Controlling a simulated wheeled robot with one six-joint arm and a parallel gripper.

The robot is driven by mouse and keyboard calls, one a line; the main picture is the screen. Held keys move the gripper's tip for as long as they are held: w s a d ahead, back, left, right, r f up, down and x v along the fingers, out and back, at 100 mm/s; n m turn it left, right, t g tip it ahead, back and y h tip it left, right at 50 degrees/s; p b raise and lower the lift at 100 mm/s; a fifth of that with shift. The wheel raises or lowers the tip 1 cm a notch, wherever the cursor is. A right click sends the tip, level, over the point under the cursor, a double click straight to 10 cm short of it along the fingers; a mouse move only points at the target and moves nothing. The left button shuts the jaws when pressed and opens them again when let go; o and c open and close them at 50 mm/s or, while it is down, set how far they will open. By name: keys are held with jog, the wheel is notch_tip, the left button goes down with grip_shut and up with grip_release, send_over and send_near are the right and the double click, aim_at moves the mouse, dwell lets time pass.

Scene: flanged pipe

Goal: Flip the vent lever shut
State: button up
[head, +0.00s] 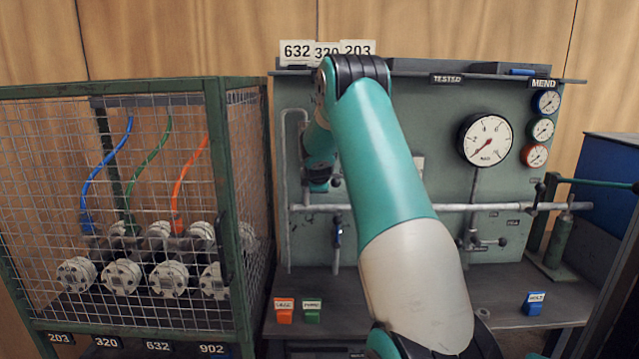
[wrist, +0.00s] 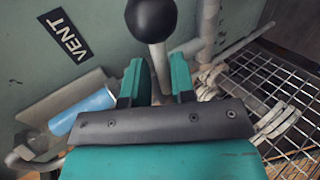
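The vent lever shows in the wrist view as a black ball knob (wrist: 151,18) on a pale metal stem (wrist: 158,68). A black VENT label (wrist: 66,37) is on the green panel to its left. My gripper (wrist: 157,72) has its two teal fingers apart, one on each side of the stem, with the knob beyond the fingertips. I cannot make out firm contact with the stem. In the head view my gripper (head: 320,178) is at the panel's left part, mostly behind my arm. A small black knob (head: 336,182) shows beside it. The lever's base is hidden.
A wire cage (head: 120,200) with hoses and flanged parts stands left of the panel. A pipe (head: 400,208) runs across the panel below my gripper. A large gauge (head: 485,140) is at the right. In the wrist view a blue cylinder (wrist: 85,110) lies left of my fingers.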

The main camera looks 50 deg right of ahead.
jog(key=shift+s, duration=0.2)
jog(key=b+v, duration=0.1)
jog(key=v, duration=1.6)
jog(key=shift+b, duration=0.35)
jog(key=shift+w+a+r, duration=0.1)
jog(key=shift+w+r, duration=0.05)
jog(key=a+y+p, duration=0.4)
jog(key=a+y, duration=0.4)
jog(key=a, duration=1.9)
jog(key=s+a+g+y+p, duration=0.2)
jog(key=s+a+g+y, duration=0.3)
jog(key=s+a, duration=1.5)
jog(key=shift+s+a+r+g+p, duration=0.25)
jog(key=shift+s+a+g+p, duration=0.15)
jog(key=shift+g, duration=0.5)
